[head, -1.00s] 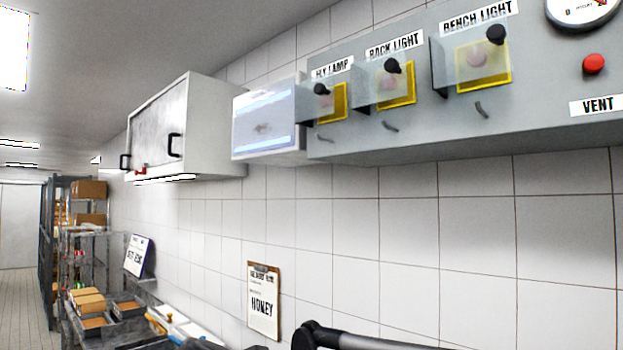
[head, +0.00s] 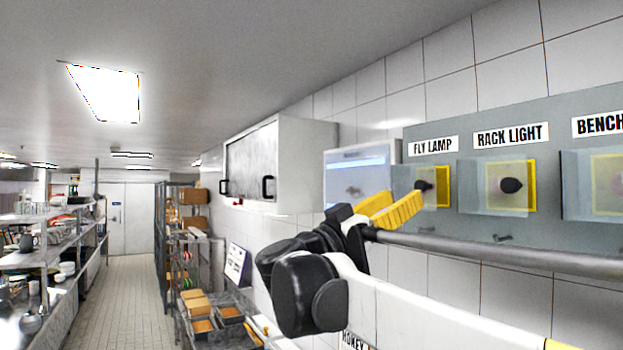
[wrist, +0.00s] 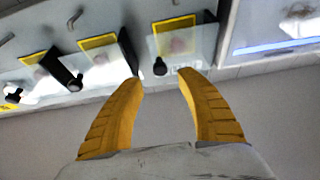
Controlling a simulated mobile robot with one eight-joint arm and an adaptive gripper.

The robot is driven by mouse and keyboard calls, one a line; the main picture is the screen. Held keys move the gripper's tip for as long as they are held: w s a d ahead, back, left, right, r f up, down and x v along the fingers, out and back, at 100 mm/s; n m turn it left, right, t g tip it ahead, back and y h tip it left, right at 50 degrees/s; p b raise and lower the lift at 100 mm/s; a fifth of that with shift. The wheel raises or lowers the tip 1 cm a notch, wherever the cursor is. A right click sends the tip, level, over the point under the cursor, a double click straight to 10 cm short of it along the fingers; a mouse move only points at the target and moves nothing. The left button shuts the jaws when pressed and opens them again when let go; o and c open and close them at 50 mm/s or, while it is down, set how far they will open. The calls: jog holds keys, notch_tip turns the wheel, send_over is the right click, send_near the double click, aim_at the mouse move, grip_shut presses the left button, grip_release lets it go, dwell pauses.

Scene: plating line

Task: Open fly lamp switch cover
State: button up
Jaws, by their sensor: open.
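The fly lamp switch cover (head: 405,178) is a clear pane in front of a yellow-edged plate (head: 444,186), under the FLY LAMP label (head: 433,145). It carries a black knob (head: 423,186). In the wrist view the cover (wrist: 197,38) appears upside down, with its knob (wrist: 160,67) between and just beyond my fingertips. My gripper (head: 404,203) has yellow fingers, spread open and empty. It also shows in the wrist view (wrist: 161,77). It is close to the cover's knob; I see no clear contact. The switch behind the pane is blurred.
The rack light cover (head: 492,187) and bench light cover (head: 597,187) are to the right on the same grey panel (head: 470,115). A pale screen (head: 345,178) and white cabinet (head: 292,160) are to the left. The tiled wall is behind; the aisle (head: 125,290) is clear.

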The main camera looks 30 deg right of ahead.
aim_at(418, 188)
jog(key=p+x, duration=0.1)
jog(key=x, duration=0.5)
jog(key=shift+d+p, duration=0.35)
grip_shut()
